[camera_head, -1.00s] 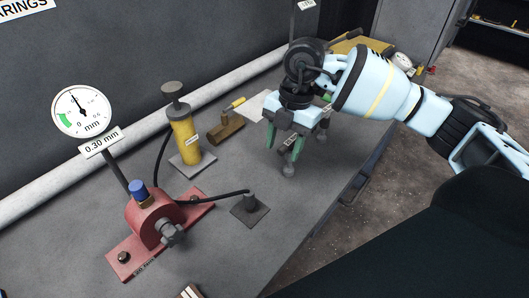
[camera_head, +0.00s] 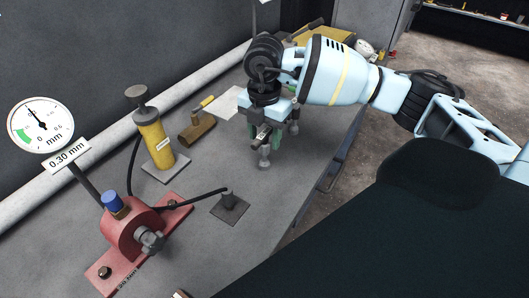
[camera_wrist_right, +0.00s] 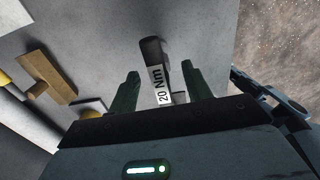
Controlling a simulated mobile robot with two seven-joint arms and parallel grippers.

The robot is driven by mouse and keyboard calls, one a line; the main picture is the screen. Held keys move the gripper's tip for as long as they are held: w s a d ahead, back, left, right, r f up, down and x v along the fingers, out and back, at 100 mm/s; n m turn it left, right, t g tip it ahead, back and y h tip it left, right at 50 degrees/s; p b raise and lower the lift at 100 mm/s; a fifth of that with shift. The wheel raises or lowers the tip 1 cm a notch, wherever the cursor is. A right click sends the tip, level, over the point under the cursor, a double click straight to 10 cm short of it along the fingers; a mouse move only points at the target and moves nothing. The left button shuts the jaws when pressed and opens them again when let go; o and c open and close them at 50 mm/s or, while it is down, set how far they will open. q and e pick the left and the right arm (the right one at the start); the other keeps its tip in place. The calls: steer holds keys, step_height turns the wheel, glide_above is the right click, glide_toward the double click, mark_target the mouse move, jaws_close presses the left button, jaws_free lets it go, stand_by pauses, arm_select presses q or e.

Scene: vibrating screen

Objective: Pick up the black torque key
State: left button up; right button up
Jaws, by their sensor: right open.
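The torque key, dark grey to black with a white "20 Nm" label, shows in the right wrist view (camera_wrist_right: 152,50), lying between the two green fingers. In the head view the key (camera_head: 264,156) is below my right gripper and partly hidden by it. My right gripper (camera_head: 264,142) points down over the bench. In the wrist view the right gripper (camera_wrist_right: 162,76) is open, with a finger on each side of the key and gaps visible. My left gripper is not in view.
A yellow pump cylinder (camera_head: 153,143), a red clamp base (camera_head: 125,238) with a dial gauge (camera_head: 41,124), and a small plate with a post (camera_head: 230,207) stand on the bench left of the gripper. A brown block (camera_head: 198,130) lies behind. The bench edge is close on the right.

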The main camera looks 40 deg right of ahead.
mark_target(264, 143)
steer(key=shift+f, duration=1.95)
steer(key=shift+c, duration=0.4)
jaws_close()
